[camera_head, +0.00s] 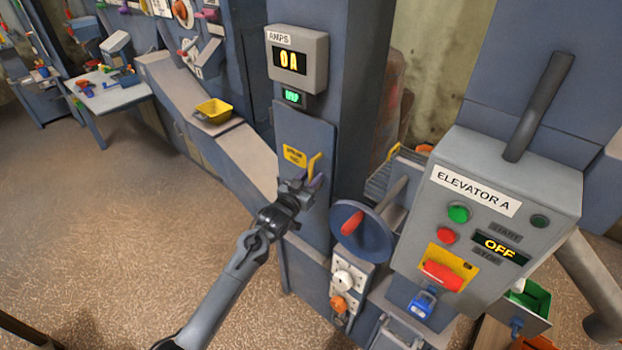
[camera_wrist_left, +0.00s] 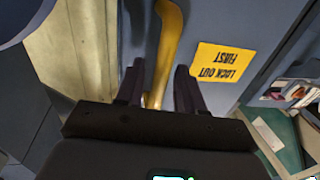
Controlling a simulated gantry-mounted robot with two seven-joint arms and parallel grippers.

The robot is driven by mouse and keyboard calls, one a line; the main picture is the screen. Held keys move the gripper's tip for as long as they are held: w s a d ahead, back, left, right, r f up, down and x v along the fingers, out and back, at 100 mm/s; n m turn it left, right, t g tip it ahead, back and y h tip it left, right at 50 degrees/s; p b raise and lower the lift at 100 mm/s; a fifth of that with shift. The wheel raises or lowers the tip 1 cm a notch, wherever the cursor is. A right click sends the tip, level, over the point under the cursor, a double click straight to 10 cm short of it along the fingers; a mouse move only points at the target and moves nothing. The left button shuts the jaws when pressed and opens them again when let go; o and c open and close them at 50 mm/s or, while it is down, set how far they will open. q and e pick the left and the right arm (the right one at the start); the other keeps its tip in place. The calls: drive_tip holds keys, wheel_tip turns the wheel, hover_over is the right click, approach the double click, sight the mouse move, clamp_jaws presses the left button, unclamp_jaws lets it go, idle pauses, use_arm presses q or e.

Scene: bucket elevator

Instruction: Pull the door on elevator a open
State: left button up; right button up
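The elevator door (camera_head: 300,135) is a blue-grey panel on the column, and it looks shut. It bears a yellow label (camera_head: 295,156), which reads "LOCK OUT FIRST" in the left wrist view (camera_wrist_left: 220,62). A curved yellow handle (camera_head: 314,164) stands out at its right side. My left gripper (camera_head: 311,184) is at the lower end of this handle. In the left wrist view the handle (camera_wrist_left: 168,40) runs between the two dark, parted fingers (camera_wrist_left: 158,85), with small gaps beside it. My right gripper is not in view.
A blue handwheel (camera_head: 372,238) with a red knob is right of my gripper. The ELEVATOR A control box (camera_head: 475,225) reads OFF, with a red switch (camera_head: 443,275) and blue padlock (camera_head: 422,304) below. An AMPS meter (camera_head: 297,58) reads 0A. Floor at left is clear.

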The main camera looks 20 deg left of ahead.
use_arm(q)
drive_tip(key=shift+w, duration=0.2)
drive_tip(key=shift+c, duration=0.5)
clamp_jaws()
drive_tip(key=shift+a, duration=0.1)
